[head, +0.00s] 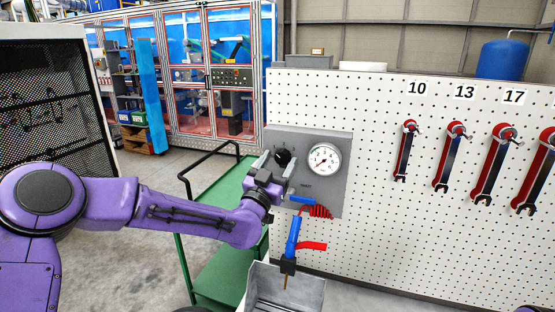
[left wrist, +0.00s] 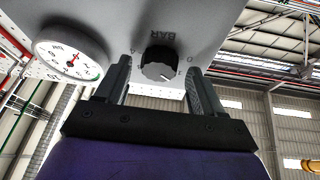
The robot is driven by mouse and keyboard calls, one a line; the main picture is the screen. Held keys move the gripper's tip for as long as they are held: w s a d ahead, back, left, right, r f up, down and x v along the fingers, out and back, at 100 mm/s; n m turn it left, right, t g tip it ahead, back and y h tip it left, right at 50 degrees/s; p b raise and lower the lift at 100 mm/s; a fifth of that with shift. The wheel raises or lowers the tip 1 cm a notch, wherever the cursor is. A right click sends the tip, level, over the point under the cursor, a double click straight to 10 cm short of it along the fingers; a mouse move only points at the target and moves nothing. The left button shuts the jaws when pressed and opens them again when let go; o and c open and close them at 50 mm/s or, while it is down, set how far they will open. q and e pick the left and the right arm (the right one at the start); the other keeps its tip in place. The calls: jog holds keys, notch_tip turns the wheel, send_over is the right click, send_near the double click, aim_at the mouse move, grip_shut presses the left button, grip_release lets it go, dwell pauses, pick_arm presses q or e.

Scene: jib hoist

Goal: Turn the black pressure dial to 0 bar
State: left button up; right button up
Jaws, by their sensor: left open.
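The black pressure dial (head: 283,157) is on the grey panel (head: 331,149), left of the round white gauge (head: 324,159). In the left wrist view the dial (left wrist: 158,64) has a white mark at its lower right and the word BAR beside it. The gauge (left wrist: 70,60) shows a red needle there. My left gripper (head: 275,172) is in front of the panel near the dial. In the left wrist view its fingers (left wrist: 160,86) are apart, one on each side of the dial, with gaps visible. My right gripper is not visible.
A blue air gun (head: 293,238) with a red coiled hose hangs below the panel, above a grey bin (head: 284,290). A green cart (head: 222,245) stands behind my left arm. Several wrenches (head: 448,158) hang on the white pegboard (head: 400,225) to the right.

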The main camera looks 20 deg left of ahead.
pick_arm(q)
jog(key=shift+s, duration=0.2)
jog(key=shift+c, duration=0.9)
jog(key=shift+w, duration=0.1)
jog(key=c, duration=0.9)
jog(key=shift+d+f+n+b, duration=0.1)
jog(key=shift+f+n+b, duration=0.1)
jog(key=shift+n+b, duration=0.25)
jog(key=n+y+b, duration=0.1)
jog(key=n+b, duration=0.1)
jog(key=n+y+b, duration=0.2)
jog(key=n, duration=0.1)
jog(key=shift+d+f+b, duration=0.15)
jog(key=shift+b, duration=0.2)
jog(key=n+y+b, duration=0.2)
jog(key=n+y, duration=0.1)
jog(key=n, duration=0.2)
jog(key=shift+d, duration=0.1)
jog(key=shift+d+r+n+g+y+b, duration=0.15)
jog(key=shift+n+y+b, duration=0.15)
jog(key=shift+n, duration=0.3)
jog(key=shift+a+r+n+g+y+b, duration=0.15)
jog(key=shift+n+y, duration=0.15)
jog(key=shift+n, duration=0.35)
jog(key=shift+d+n+g+y+b, duration=0.1)
jog(key=shift+n+y+b, duration=0.2)
jog(key=shift+n, duration=0.3)
